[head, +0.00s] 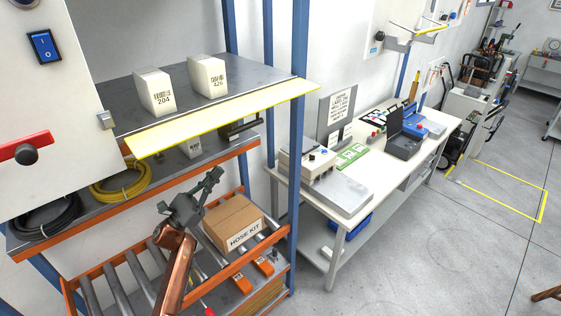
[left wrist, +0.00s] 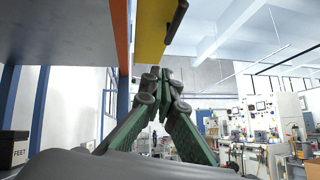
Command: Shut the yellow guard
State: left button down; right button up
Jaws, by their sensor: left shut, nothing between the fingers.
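The yellow guard (head: 225,116) is a long, pale panel with bright yellow edges. In the head view it sticks out from the front of the upper shelf, raised and nearly flat. My left gripper (head: 212,178) is below the guard and in front of the rack, with its fingers shut and empty. In the left wrist view the guard (left wrist: 151,35) is a yellow panel above the closed fingertips (left wrist: 164,78), with a dark bar at its edge. I cannot tell whether the fingertips touch it. My right gripper is in neither view.
Two white blocks (head: 153,92) stand on the upper shelf (head: 120,92). Below are a coiled yellow hose (head: 120,190), a black hose (head: 48,222) and a cardboard hose kit box (head: 233,222). A blue post (head: 298,150) stands right of the gripper. Floor is open at right.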

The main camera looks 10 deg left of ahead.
pick_arm(q)
jog(key=w+d+r+m+g+h+p, duration=0.1)
jog(key=w+d+r+m+p, duration=0.1)
jog(key=d+r+p, duration=0.5)
jog(key=shift+w+d+r, duration=0.2)
jog(key=shift+w+r, duration=0.3)
jog(key=shift+r, duration=1.6)
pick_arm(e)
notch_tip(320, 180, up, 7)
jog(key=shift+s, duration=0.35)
pick_arm(q)
jog(key=shift+d, duration=0.1)
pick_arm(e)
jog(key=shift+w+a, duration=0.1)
